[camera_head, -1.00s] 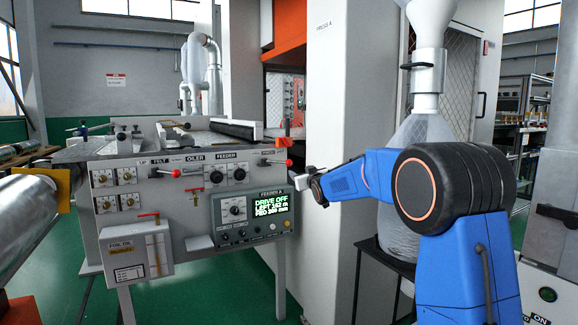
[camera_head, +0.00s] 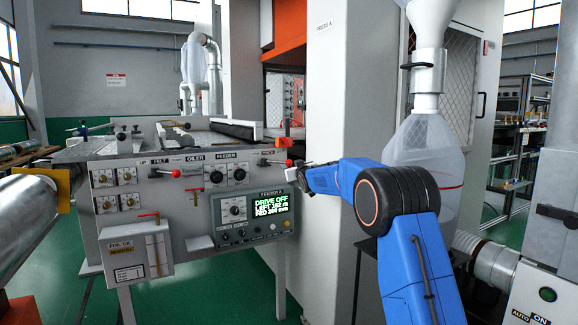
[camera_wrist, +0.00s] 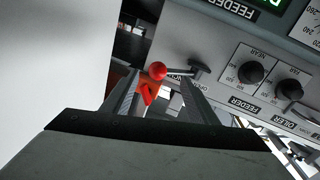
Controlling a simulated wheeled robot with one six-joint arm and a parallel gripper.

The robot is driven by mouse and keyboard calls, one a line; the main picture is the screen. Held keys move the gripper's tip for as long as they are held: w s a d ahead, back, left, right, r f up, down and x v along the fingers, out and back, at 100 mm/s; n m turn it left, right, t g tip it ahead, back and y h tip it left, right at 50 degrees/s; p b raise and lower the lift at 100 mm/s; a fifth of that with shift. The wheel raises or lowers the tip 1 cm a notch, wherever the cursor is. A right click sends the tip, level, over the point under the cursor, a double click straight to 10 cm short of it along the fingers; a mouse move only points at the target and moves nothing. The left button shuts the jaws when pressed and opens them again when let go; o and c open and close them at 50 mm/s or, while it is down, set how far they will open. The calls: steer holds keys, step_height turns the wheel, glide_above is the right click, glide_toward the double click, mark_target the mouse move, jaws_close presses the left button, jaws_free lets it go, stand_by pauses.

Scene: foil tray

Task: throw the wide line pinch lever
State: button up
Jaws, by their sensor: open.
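The pinch lever (camera_head: 275,162) is at the upper right end of the feeder panel, a short dark arm with a red ball knob on its right end. In the wrist view the red ball knob (camera_wrist: 157,71) shows between the tips of my open gripper (camera_wrist: 160,80), with the lever's dark arm (camera_wrist: 185,72) running right behind one finger. In the head view my gripper (camera_head: 293,172) is right at the knob and covers part of that corner. I cannot tell whether the fingers touch the knob.
Feeder dials (camera_head: 240,174) and the lit "DRIVE OFF" screen (camera_head: 271,205) are close to my gripper. A white press column (camera_head: 345,130) stands just right of the panel.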

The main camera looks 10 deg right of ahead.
mark_target(288, 164)
steer(key=shift+w+a, duration=0.15)
steer(key=shift+w, duration=1)
steer(key=shift+w+a, duration=0.1)
steer(key=shift+w, duration=1.05)
jaws_close()
steer(key=shift+s+a, duration=0.1)
steer(key=shift+s, duration=0.05)
